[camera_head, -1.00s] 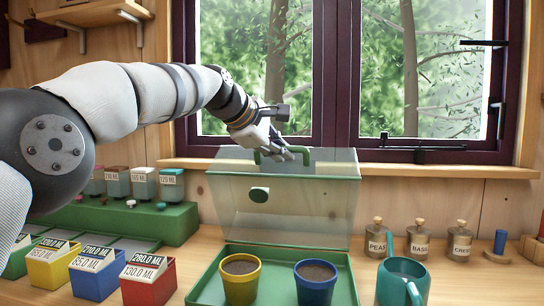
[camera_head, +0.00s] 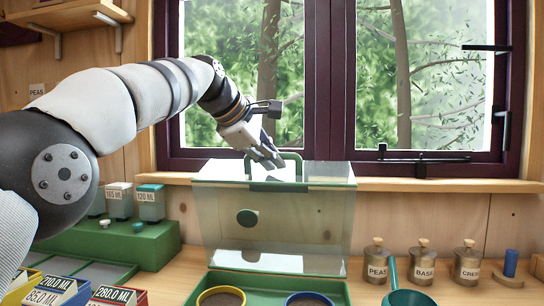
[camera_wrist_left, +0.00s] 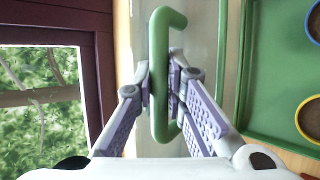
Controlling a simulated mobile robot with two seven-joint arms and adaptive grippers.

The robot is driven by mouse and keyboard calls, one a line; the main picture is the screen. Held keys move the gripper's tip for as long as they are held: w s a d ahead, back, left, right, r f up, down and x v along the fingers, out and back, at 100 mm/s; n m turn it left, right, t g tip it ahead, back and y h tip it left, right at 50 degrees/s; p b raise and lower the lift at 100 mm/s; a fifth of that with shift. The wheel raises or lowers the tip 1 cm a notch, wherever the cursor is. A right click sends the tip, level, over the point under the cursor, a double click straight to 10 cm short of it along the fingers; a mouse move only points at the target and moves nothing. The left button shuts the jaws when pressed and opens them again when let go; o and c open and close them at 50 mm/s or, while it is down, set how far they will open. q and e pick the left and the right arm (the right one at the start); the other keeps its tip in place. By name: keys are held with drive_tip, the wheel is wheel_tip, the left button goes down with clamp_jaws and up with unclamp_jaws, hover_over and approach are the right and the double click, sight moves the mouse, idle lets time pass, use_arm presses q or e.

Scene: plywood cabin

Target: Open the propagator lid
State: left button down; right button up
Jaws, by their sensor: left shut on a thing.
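The propagator lid (camera_head: 305,225) is a clear cover standing raised and tilted back behind its green tray (camera_head: 335,287), so the tray's front is open. My left gripper (camera_head: 272,163) is at the handle. In the left wrist view the fingers (camera_wrist_left: 162,88) are shut on the green handle (camera_wrist_left: 160,30), one on each side. My right gripper is not in view.
Yellow (camera_head: 221,297) and blue (camera_head: 308,300) pots of soil stand in the tray. A teal watering can (camera_head: 405,297) and corked bottles (camera_head: 422,262) stand to the right. Labelled boxes (camera_head: 60,291) are at lower left. The window (camera_head: 340,80) is close behind the lid.

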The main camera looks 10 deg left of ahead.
use_arm(q)
drive_tip(key=c, duration=1.6)
unclamp_jaws()
drive_tip(key=shift+a+f, duration=0.15)
drive_tip(key=shift+f, duration=0.1)
drive_tip(key=shift+r, duration=0.25)
drive_tip(key=v, duration=1.1)
drive_tip(key=shift+s+a+r, duration=0.15)
drive_tip(key=shift+s+r, duration=0.05)
drive_tip(key=shift+s, duration=0.1)
